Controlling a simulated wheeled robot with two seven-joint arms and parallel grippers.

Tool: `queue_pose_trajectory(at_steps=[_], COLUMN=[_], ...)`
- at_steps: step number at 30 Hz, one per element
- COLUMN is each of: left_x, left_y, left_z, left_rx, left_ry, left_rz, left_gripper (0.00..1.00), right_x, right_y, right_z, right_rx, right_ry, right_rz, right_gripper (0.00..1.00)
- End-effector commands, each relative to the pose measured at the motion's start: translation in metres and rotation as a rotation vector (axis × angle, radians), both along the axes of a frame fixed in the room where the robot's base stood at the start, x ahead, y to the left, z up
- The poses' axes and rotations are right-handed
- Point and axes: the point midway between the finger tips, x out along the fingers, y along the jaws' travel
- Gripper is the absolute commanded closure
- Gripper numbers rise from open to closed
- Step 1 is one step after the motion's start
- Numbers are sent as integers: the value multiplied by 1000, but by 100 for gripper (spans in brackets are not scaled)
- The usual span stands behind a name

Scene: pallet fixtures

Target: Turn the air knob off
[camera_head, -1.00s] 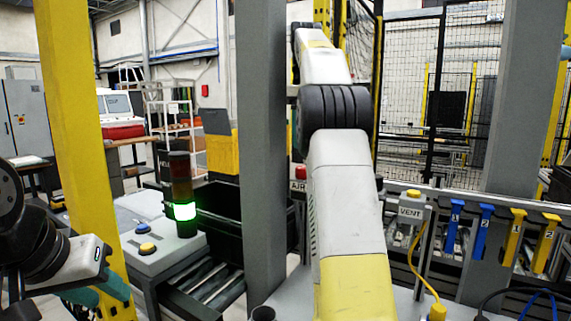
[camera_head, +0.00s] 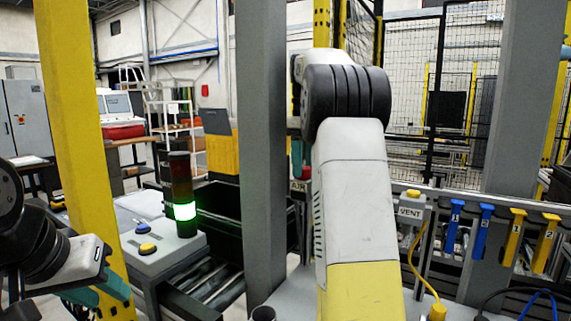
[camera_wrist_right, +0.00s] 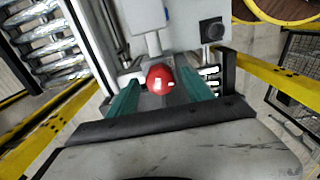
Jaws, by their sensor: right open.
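The red air knob (camera_wrist_right: 160,79) shows in the right wrist view, on a grey fixture. My right gripper (camera_wrist_right: 158,80) is open, with one teal finger on each side of the knob; I see gaps, and cannot tell whether either finger touches it. In the head view, the AIR label (camera_head: 299,186) is beside the grey post, and a teal fingertip of my right gripper (camera_head: 297,157) is just above it. My forearm hides much of that area. My left gripper (camera_head: 95,291) is at the lower left, partly hidden, away from the knob.
A grey post (camera_head: 262,150) stands left of my right arm. The VENT box (camera_head: 410,208) with its yellow button stands right of it. Blue and yellow numbered handles (camera_head: 482,230) hang further right. A lit stack light (camera_head: 183,208) and black bin (camera_head: 222,215) are at the left.

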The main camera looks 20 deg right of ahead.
Motion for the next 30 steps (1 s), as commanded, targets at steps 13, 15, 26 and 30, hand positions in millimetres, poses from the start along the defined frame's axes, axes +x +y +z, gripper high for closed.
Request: queue_pose_trajectory(at_steps=[13, 15, 26, 30], left_x=[0, 0, 0, 0], left_y=[0, 0, 0, 0], left_z=[0, 0, 0, 0], left_rx=[0, 0, 0, 0], left_ry=[0, 0, 0, 0], left_rz=[0, 0, 0, 0], left_gripper=[64, 64, 64, 64], right_x=[0, 0, 0, 0], right_y=[0, 0, 0, 0], right_z=[0, 0, 0, 1], right_rx=[0, 0, 0, -1], right_ry=[0, 0, 0, -1], right_rz=[-1, -5, -158, -257], right_gripper=[100, 100, 100, 100])
